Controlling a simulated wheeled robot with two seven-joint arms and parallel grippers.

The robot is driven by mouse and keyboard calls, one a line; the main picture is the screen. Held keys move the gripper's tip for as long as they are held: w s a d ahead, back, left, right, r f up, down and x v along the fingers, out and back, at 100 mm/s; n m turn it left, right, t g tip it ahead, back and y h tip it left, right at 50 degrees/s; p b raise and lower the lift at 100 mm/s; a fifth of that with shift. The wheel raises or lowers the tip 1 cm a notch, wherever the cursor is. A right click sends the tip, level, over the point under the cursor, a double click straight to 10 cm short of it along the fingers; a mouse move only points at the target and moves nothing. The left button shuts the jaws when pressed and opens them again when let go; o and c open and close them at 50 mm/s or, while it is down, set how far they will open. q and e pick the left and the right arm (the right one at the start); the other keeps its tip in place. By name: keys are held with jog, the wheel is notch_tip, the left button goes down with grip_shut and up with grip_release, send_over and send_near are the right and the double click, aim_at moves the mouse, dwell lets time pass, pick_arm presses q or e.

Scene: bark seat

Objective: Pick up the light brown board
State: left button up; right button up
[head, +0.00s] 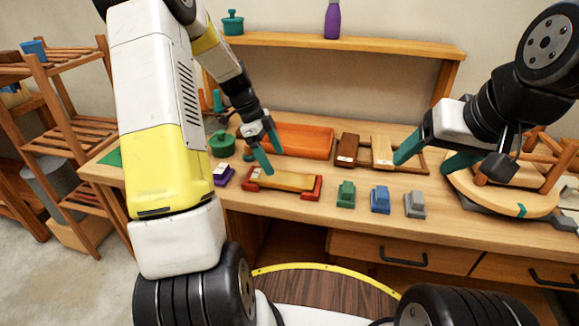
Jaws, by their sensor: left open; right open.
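A light brown board (381,151) lies on the workbench beside a dark brown board (348,147), on a brown wooden frame. A second tan board (284,179) lies nearer the front, with a red holder (312,188) at each end. My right gripper (422,162) is open, its fingers apart. One teal fingertip is at the right edge of the light brown board in the picture; I cannot tell whether it touches. My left gripper (267,152) is open and empty, above the bench behind the tan board and in front of the orange tray (303,141).
Green (345,194), blue (380,200) and grey (415,205) blocks stand along the front. A purple block (223,174) and green pot (222,144) are at left. A round wooden stool (513,200) lies at right. A raised shelf (345,43) spans the back.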

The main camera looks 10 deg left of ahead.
aim_at(283, 177)
pick_arm(q)
jog(key=x, duration=0.7)
jog(key=shift+w+a+f, duration=0.1)
jog(key=shift+w+a, duration=0.05)
jog(key=c, duration=1.7)
jog(key=shift+o, duration=0.2)
